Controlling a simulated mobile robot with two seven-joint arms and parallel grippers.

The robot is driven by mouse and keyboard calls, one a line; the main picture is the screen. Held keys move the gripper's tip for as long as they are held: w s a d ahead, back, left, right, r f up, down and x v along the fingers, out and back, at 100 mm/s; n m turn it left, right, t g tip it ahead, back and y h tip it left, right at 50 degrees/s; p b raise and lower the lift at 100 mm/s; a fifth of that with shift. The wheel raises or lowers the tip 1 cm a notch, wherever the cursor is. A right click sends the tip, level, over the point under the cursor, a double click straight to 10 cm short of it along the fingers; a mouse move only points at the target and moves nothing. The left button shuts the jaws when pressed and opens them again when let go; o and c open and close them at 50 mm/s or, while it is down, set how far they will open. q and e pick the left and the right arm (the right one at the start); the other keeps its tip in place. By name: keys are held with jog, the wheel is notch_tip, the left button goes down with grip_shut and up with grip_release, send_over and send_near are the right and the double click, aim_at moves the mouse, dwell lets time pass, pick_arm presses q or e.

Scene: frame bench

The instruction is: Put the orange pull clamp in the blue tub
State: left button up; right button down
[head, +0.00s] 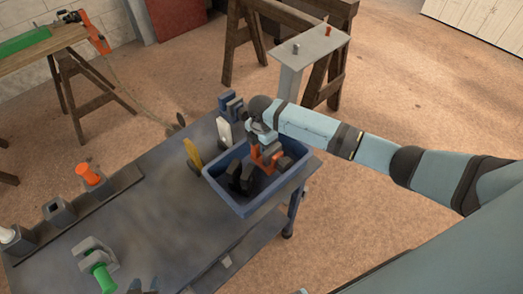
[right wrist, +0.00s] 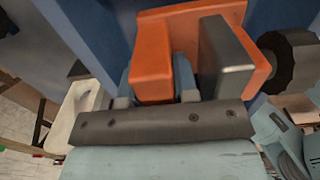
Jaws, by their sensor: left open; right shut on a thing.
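The orange pull clamp (head: 265,158), with a grey block on it, shows within the blue tub's opening in the head view. My right gripper (head: 259,143) is shut on it. In the right wrist view the clamp's orange part (right wrist: 152,62) sits between the fingers of the right gripper (right wrist: 156,88). The blue tub (head: 240,208) stands at the bench's right end. I cannot tell whether the clamp touches its floor. Two dark finger-like tips at the bottom edge appear to be my left gripper (head: 143,287), open and empty; the rest is out of frame.
Dark clamp parts (head: 240,178) lie in the tub. A yellow piece (head: 193,156), a white piece (head: 224,132) and blue clamps (head: 230,106) stand by its left and far sides. A green clamp (head: 100,270) and an orange-topped holder (head: 90,175) are at left. The bench middle (head: 160,215) is clear.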

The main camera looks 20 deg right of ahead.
pick_arm(q)
jog(key=shift+r, duration=0.1)
pick_arm(e)
jog(key=shift+f, duration=1.75)
jog(key=shift+f, duration=0.15)
jog(key=c, duration=0.9)
grip_release()
pick_arm(q)
jog(key=shift+s+d+f, duration=0.1)
jog(key=shift+f, duration=0.2)
pick_arm(e)
notch_tip(320, 180, up, 12)
jog(key=shift+r, duration=0.15)
